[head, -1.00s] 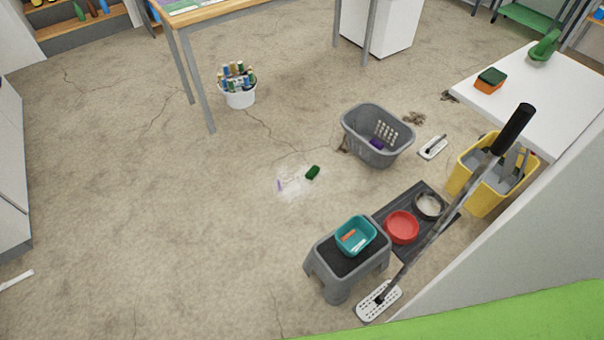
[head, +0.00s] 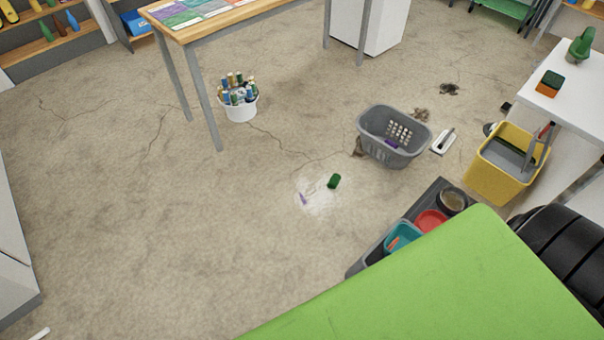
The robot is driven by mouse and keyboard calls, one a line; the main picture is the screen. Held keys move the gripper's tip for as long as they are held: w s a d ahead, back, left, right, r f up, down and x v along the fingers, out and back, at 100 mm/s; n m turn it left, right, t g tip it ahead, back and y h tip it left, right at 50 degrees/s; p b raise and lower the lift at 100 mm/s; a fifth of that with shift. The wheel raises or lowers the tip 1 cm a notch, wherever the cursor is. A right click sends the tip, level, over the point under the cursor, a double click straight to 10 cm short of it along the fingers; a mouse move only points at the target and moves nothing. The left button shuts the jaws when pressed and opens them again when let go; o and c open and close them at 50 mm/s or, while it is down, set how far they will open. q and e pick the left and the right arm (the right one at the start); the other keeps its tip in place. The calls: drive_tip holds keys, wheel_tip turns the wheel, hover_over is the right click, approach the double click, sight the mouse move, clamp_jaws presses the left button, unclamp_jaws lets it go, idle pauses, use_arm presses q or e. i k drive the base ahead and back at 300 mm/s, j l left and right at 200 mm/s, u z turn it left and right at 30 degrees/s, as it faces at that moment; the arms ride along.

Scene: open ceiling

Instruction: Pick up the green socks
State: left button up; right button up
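A small dark green bundle (head: 334,181), which looks like the green socks, lies on the concrete floor in the middle of the head view. It sits at the edge of a whitish patch with a small purple item (head: 303,198) at its left. Neither of my grippers is in view, and nothing is seen touching the bundle.
A grey basket (head: 367,150) with a purple item inside stands right of the bundle. A white bucket of bottles (head: 240,112) stands near the table (head: 222,15) legs. A yellow bucket (head: 497,178) is at right. A large green surface (head: 430,290) covers the lower right.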

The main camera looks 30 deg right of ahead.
sight(335, 179)
drive_tip(key=i+j+u, duration=0.2)
drive_tip(key=i, duration=0.2)
drive_tip(key=i+u, duration=0.2)
drive_tip(key=i, duration=0.25)
drive_tip(key=i+z, duration=0.7)
drive_tip(key=i+j+z, duration=0.1)
drive_tip(key=i+z, duration=0.25)
drive_tip(key=i+l+z, duration=0.15)
drive_tip(key=z, duration=0.35)
drive_tip(key=i+z, duration=0.25)
drive_tip(key=z, duration=0.2)
drive_tip(key=i+z, duration=0.2)
drive_tip(key=z, duration=0.3)
drive_tip(key=i+j+z, duration=0.1)
drive_tip(key=i+z, duration=0.15)
drive_tip(key=z, duration=0.25)
